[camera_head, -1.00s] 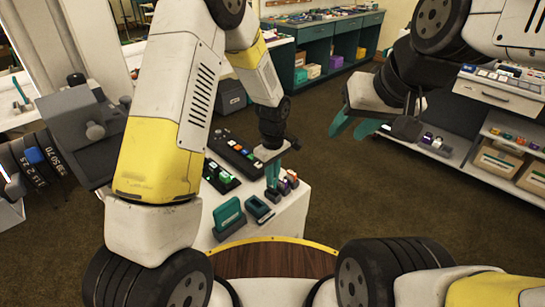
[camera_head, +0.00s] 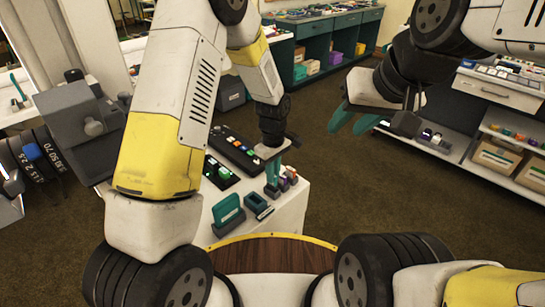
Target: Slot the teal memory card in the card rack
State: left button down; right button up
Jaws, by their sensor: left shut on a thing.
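My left gripper (camera_head: 272,187) points down over the white table, its teal fingers close together. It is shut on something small. I take this to be the teal memory card, but its colour blends with the fingers and I cannot make out its outline. The fingers are beside a short row of small coloured pieces (camera_head: 288,178), which looks like the card rack; the fingers partly hide its left end. Whether the held thing touches the row cannot be told. My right gripper (camera_head: 354,122) hangs empty over the floor at the right, its teal fingers apart.
On the white table (camera_head: 292,209) are a teal block in a dark stand (camera_head: 228,212), a small dark open box (camera_head: 257,204) and dark trays with coloured pieces (camera_head: 234,150). Shelves (camera_head: 510,160) stand at the right. Open carpet lies between.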

pick_arm(q)
jog(key=shift+f, duration=0.4)
dwell(0.6)
jog(key=shift+f, duration=0.5)
jog(key=shift+f, duration=0.15)
jog(key=shift+f, duration=0.5)
dwell(0.4)
jog(key=c, duration=1.4)
grip_release()
jog(key=shift+o, duration=0.2)
jog(key=shift+r, duration=0.15)
jog(key=shift+r, duration=3.4)
